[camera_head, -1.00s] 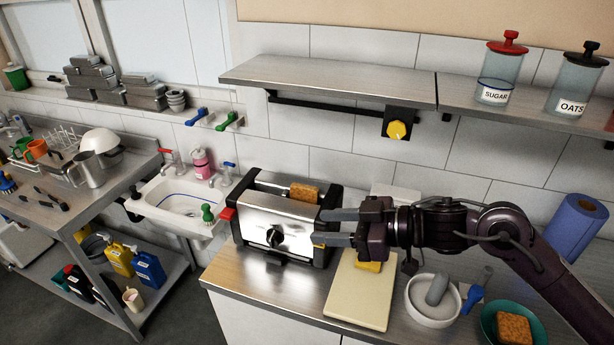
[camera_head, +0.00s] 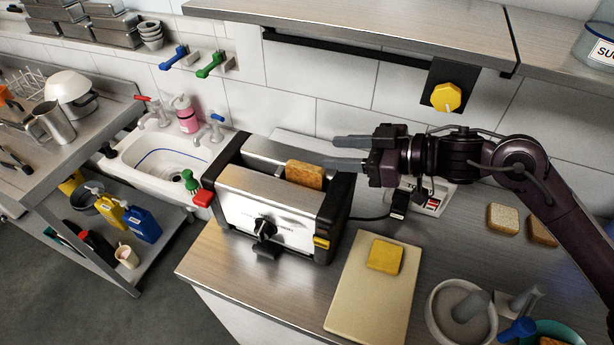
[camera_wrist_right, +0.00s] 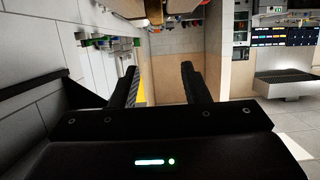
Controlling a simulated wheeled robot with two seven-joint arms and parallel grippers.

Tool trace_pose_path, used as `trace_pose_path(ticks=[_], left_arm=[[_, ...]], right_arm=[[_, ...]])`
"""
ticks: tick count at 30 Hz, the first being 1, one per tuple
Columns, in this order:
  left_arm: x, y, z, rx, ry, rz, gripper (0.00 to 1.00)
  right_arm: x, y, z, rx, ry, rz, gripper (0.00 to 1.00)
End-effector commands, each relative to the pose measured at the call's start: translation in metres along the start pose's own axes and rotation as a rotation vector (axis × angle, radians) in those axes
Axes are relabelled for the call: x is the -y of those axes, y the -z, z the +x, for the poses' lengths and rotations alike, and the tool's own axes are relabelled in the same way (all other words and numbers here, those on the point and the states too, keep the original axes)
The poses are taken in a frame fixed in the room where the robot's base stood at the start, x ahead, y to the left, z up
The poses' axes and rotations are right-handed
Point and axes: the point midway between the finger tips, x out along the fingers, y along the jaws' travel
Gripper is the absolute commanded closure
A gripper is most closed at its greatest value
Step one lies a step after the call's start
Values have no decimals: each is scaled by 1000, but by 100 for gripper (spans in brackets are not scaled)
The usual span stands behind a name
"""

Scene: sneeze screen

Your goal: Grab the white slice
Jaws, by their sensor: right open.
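A pale, whitish bread slice with a brown crust (camera_head: 503,218) lies flat on the counter at the right, below my right forearm. A browner slice (camera_head: 543,230) lies beside it, partly hidden by my arm. Another brown slice (camera_head: 305,174) sticks up from the slot of the silver toaster (camera_head: 265,215). My right gripper (camera_head: 338,152) is open and empty, pointing left, with its fingertips near the toaster's back right, close to the slice in the slot. In the right wrist view the two fingers (camera_wrist_right: 160,85) are apart with nothing between them. My left gripper is not in view.
A cutting board (camera_head: 365,305) with a yellow slice (camera_head: 384,257) lies right of the toaster. A mortar (camera_head: 460,318) and a teal bowl (camera_head: 568,330) stand at the front right. A steel shelf (camera_head: 380,30) with a yellow knob below it overhangs the counter.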

Motion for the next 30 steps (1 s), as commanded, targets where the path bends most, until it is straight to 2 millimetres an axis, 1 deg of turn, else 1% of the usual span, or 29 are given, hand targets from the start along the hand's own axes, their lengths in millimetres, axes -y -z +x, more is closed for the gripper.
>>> trace_pose_path(ticks=[1,3,9,10,12,17,23,27,30], left_arm=[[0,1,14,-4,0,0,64],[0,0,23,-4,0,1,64],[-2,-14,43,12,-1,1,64],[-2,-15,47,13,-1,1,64],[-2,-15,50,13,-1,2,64],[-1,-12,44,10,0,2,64],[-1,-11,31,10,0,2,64],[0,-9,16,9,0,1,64],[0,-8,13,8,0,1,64]], right_arm=[[0,-14,4,0,1,0,58],[0,-22,7,0,1,0,58],[0,-41,13,0,0,-1,58],[0,-46,14,0,0,0,58],[0,-48,16,-1,0,0,58],[0,-46,28,-3,1,1,58],[-1,-44,50,-2,2,3,58],[-2,-45,72,-1,2,3,58],[-3,-48,85,-2,1,2,58]])
